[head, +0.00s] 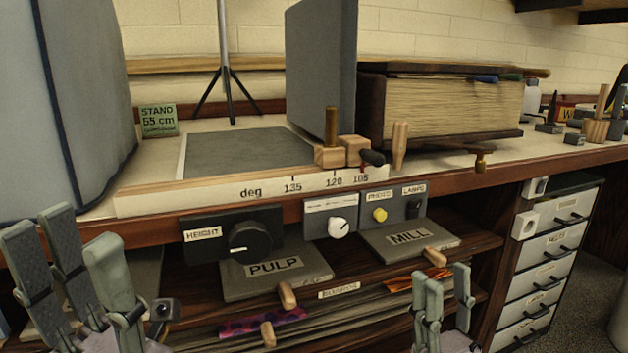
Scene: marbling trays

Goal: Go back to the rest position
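My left gripper (80,250) is at the lower left of the head view, with its grey-green fingers pointing up and spread apart. Nothing shows between them. My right gripper (445,278) is low and right of centre, in front of the shelves below the bench. Its fingers also point up with a gap between them, and it looks empty. Both palms are partly cut off by the bottom edge of the picture. Neither gripper visibly holds anything.
The bench (520,155) carries a grey upright board (322,70), a thick book (455,105) and a green stand sign (158,120). Below are a black height knob (250,241), PULP (290,285) and MILL (385,250) panels with projecting handles, and drawers (545,255) at right.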

